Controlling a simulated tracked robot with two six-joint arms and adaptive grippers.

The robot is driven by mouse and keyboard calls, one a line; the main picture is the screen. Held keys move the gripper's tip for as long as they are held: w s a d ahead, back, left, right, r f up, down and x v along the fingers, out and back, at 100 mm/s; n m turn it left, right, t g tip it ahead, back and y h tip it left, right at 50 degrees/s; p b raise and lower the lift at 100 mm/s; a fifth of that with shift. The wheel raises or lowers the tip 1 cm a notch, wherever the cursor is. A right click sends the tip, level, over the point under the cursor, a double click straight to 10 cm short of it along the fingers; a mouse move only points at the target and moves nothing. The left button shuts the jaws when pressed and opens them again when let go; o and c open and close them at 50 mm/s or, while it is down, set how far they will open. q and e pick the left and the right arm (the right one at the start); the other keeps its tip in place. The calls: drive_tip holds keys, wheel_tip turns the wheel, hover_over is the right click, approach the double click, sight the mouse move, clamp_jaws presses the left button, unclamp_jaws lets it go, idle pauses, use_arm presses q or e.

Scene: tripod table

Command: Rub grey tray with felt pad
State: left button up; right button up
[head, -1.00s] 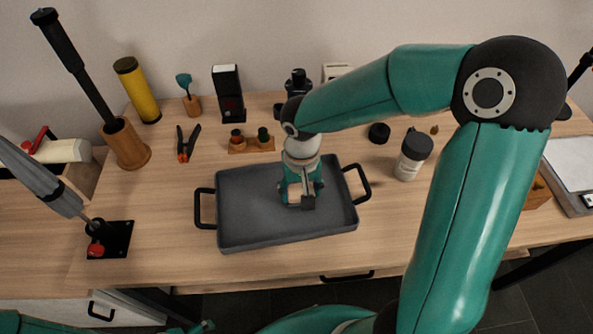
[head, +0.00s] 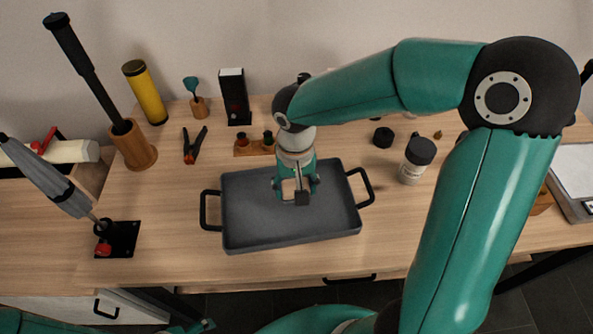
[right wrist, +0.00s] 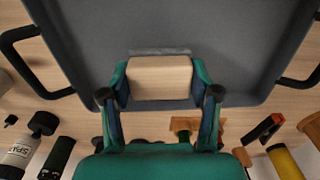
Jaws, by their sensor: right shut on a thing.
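The grey tray (head: 250,225) is a shallow rectangle with a raised rim and a black handle at each end. It lies on the wooden table, and its floor looks empty apart from the pad. My right gripper (head: 297,190) points down into the tray's back half and is shut on the felt pad. In the right wrist view, the felt pad (right wrist: 160,78) is a pale wooden block with a grey strip along its edge, between the fingers. Its underside is hidden, so contact with the tray floor cannot be told. My left gripper (head: 203,326) barely shows at the bottom edge.
A lidded jar (head: 415,162) stands right of the tray. A folded umbrella (head: 52,185) leans at left. Table in front of the tray is clear.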

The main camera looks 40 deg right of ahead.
drive_tip(key=shift+r+p, duration=1.35)
drive_tip(key=shift+r, duration=0.85)
drive_tip(key=shift+f, duration=0.15)
